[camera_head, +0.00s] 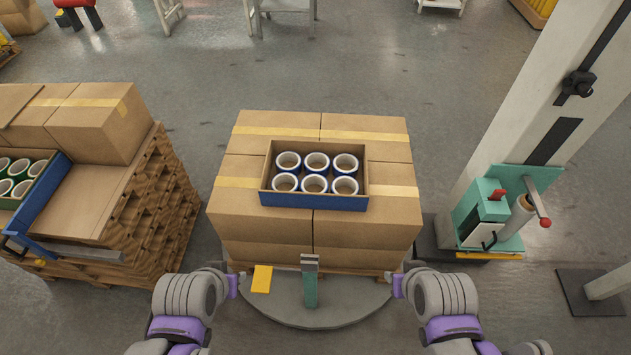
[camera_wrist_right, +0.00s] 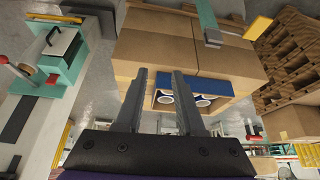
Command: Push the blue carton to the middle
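The blue carton (camera_head: 314,201), an open tray with a blue front, sits upright on the brown box stack (camera_head: 255,224). It holds several tape rolls with white rims. It also shows upside down in the right wrist view (camera_wrist_right: 205,85), partly hidden by a finger. My left gripper (camera_head: 232,286) is low in front of the stack's left corner, apart from the carton; its fingers are too small to judge. My right gripper (camera_head: 397,286) is in front of the stack's right corner. In the right wrist view its fingers (camera_wrist_right: 160,76) stand apart with nothing between them.
The box stack stands on a round grey turntable (camera_head: 330,317). A loaded wooden pallet (camera_head: 158,195) with another carton of green rolls (camera_head: 22,175) is at the left. A wrapping machine column (camera_head: 530,110) stands at the right. The stack top around the carton is clear.

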